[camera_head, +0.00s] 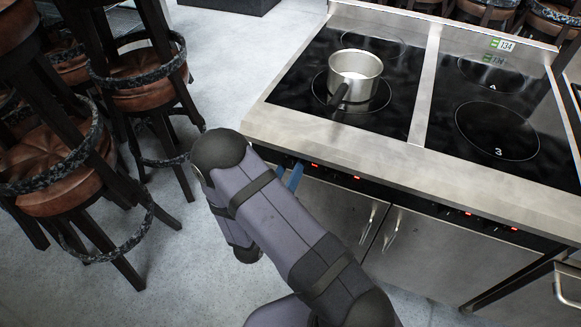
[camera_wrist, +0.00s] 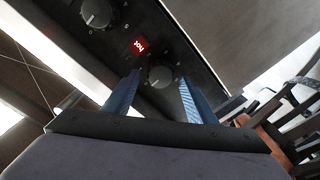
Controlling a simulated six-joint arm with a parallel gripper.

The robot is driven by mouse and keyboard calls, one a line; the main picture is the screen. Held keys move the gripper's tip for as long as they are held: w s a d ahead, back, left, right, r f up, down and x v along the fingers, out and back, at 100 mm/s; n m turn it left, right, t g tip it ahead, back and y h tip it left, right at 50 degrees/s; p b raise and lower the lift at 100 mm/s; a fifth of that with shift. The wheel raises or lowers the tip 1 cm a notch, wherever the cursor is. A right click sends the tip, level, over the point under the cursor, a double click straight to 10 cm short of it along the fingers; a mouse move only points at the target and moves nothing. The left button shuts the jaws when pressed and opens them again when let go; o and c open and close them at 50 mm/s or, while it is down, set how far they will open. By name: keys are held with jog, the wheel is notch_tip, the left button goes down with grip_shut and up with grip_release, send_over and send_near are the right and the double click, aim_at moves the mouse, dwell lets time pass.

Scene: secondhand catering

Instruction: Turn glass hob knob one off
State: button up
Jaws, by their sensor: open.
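The glass hob (camera_head: 392,121) is set in a steel counter, with its control strip along the front edge. In the wrist view, a round dark grey knob (camera_wrist: 160,77) on the black control panel (camera_wrist: 185,45) lies between the blue fingers of my gripper (camera_wrist: 158,79). The fingers are open on either side of it; I cannot tell if they touch it. A second knob (camera_wrist: 97,14) is farther up the panel. A red lit display (camera_wrist: 139,46) sits between the two knobs. In the head view, my gripper (camera_head: 291,178) is at the strip's left end, largely hidden by my arm.
A steel saucepan (camera_head: 355,75) stands on the front left zone, its dark handle pointing towards the front. Steel cupboard doors with handles (camera_head: 390,229) are below the strip. Bar stools (camera_head: 60,180) stand at the left, with open floor between.

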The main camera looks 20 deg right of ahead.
jog(key=v, duration=0.6)
jog(key=shift+b, duration=0.45)
jog(key=w+a+f+m+g+y+p, duration=0.1)
jog(key=w+a+m+g+y+p, duration=0.1)
jog(key=w+a+g+y+p, duration=0.3)
jog(key=s+a+r+n+g+y+p, duration=0.1)
jog(key=s+a+r+y, duration=0.3)
jog(key=y, duration=0.3)
jog(key=s+d+r+n+g+p, duration=0.1)
jog(key=s+d+r+g+p, duration=0.1)
jog(key=s+r, duration=0.3)
jog(key=s+d+r+g+p, duration=0.2)
jog(key=s+d+r+g, duration=0.2)
jog(key=s, duration=0.8)
jog(key=shift+s+d+r+n+g, duration=0.25)
jog(key=shift+s+r+n+g, duration=0.05)
jog(key=shift+r+n+g, duration=0.1)
